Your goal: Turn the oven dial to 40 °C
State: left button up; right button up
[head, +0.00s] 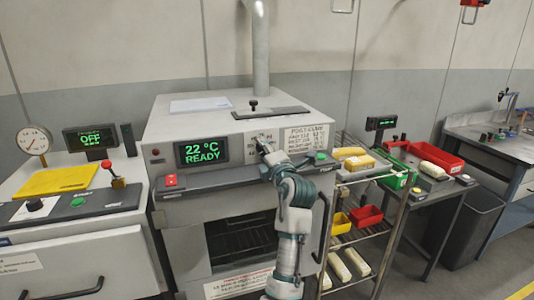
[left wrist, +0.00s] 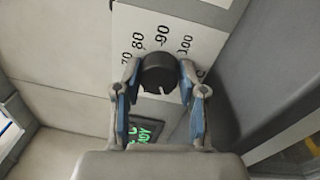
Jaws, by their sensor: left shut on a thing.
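The oven (head: 165,125) stands in the middle of the head view. Its display (head: 201,152) reads "22 °C READY" in green. The dial (left wrist: 160,74) is a dark round knob with a white pointer line, seen close up in the left wrist view. Scale numbers 70, 80, 90 and 100 show on the white plate (left wrist: 195,35) around it. My left gripper (left wrist: 160,80) has its two blue-padded fingers on either side of the dial, shut on it. In the head view my left gripper (head: 262,146) is at the oven's front panel and hides the dial. My right gripper is not in view.
A posted notice (head: 305,138) is right of the dial. A wire rack (head: 375,200) with bins stands close on the right. Another machine with an "OFF" display (head: 90,138) is left.

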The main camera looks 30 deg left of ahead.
pick_arm(q)
jog(key=shift+w+f, duration=0.1)
jog(key=shift+f, duration=0.4)
jog(key=o, duration=1)
jog(key=shift+o, duration=0.7)
jog(key=shift+r, duration=0.1)
jog(key=shift+r, duration=0.1)
